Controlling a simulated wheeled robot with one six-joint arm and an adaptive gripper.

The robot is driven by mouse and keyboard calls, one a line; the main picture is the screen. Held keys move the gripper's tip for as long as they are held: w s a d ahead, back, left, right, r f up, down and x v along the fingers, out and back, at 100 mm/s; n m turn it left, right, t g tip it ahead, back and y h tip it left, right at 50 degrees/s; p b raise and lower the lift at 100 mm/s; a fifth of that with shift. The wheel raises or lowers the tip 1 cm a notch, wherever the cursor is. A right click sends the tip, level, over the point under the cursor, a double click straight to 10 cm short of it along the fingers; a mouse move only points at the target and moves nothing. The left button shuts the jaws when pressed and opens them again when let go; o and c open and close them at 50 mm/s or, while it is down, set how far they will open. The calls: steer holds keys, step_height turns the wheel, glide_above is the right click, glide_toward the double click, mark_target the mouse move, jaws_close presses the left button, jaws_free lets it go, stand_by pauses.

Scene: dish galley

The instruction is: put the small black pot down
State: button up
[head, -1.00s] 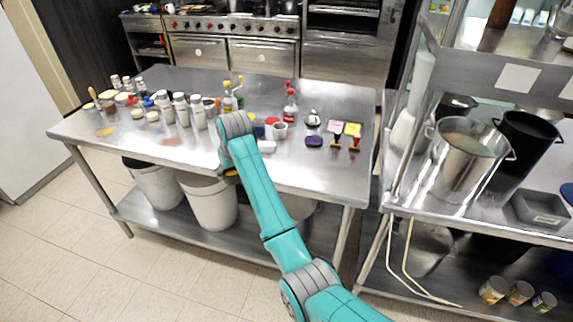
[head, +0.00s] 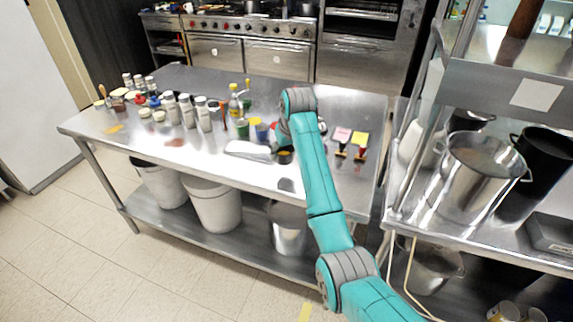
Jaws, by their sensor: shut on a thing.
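The small black pot (head: 285,158) is a small dark round vessel with something yellowish inside. In the head view it shows just below the end of my arm, over the front part of the steel table (head: 185,150). My gripper (head: 284,146) is shut on it; the fingers are small and mostly hidden by my teal wrist. I cannot tell whether the pot's base touches the table top.
A flat silver tray (head: 246,151) lies just left of the pot. Several jars and bottles (head: 187,111) stand along the table behind. Stamps (head: 360,154) and pink and yellow note pads (head: 360,138) lie to the right. The table's left front is mostly clear.

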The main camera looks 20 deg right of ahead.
mark_target(284, 163)
steer(key=shift+f, duration=2.45)
steer(key=shift+a+f, duration=0.1)
steer(key=o, duration=1.3)
steer(key=v, duration=1.2)
